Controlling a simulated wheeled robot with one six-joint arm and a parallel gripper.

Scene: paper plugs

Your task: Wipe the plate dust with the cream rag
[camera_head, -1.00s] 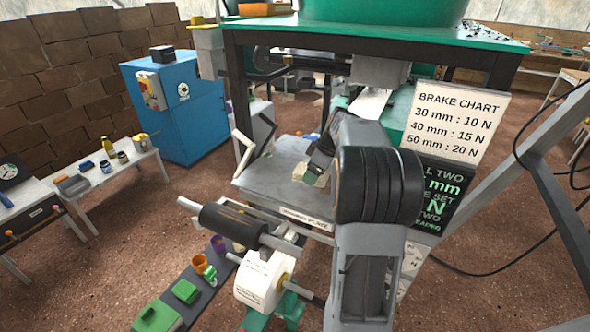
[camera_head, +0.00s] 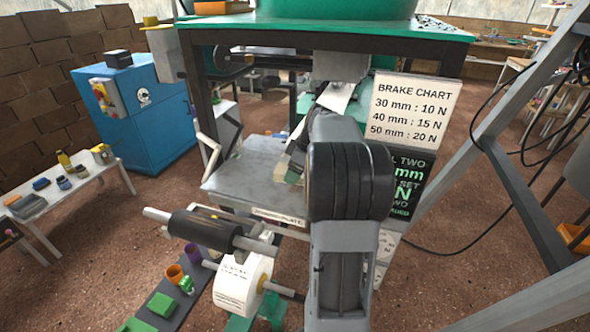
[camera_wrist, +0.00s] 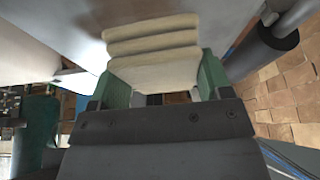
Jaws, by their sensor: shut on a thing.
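The grey metal plate (camera_head: 240,180) lies below the green-topped frame in the head view, with a label strip on its front edge. My gripper (camera_head: 288,170) is over the right part of the plate, largely behind my arm. In the wrist view my gripper (camera_wrist: 155,80) has its green fingers shut on the folded cream rag (camera_wrist: 152,45), which shows several stacked layers. The rag is mostly hidden in the head view. A pale grey surface (camera_wrist: 45,35) shows beside the rag in the wrist view. I cannot tell whether the rag touches the plate, and no dust is clear.
A dark roller (camera_head: 205,228) on a metal shaft and a white paper roll (camera_head: 243,285) stand in front of the plate. The brake chart (camera_head: 412,115) hangs at the right. A frame post (camera_head: 193,90) rises behind the plate's left. A blue cabinet (camera_head: 140,120) stands at the left.

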